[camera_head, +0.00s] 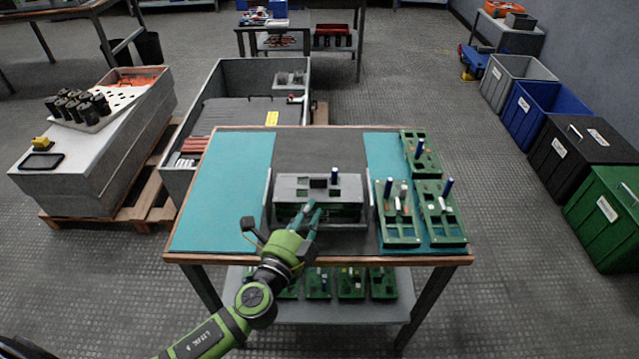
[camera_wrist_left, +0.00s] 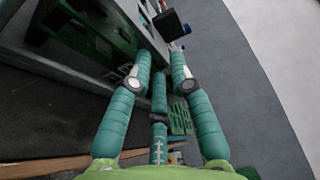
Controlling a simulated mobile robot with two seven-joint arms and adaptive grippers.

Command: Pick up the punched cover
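The punched cover (camera_head: 318,187) is a grey plate with rectangular cutouts. It lies level on top of the unit in the middle of the workbench, between upright grey side plates; a blue cylindrical part and a dark block stand up at its cutouts. My left gripper (camera_head: 306,214) is at the cover's front edge, its teal fingers pointing at the unit and hiding part of its front. In the left wrist view the fingers (camera_wrist_left: 160,62) are spread with nothing visible between them; the grey unit edge lies just beyond. Contact with the cover cannot be told. My right gripper is in neither view.
Green circuit boards (camera_head: 400,214) with upright parts stand close on the right of the unit. The teal mat (camera_head: 222,190) on the left is clear. More boards (camera_head: 350,284) lie on the shelf below. A large grey crate (camera_head: 250,80) stands behind the workbench (camera_head: 320,259).

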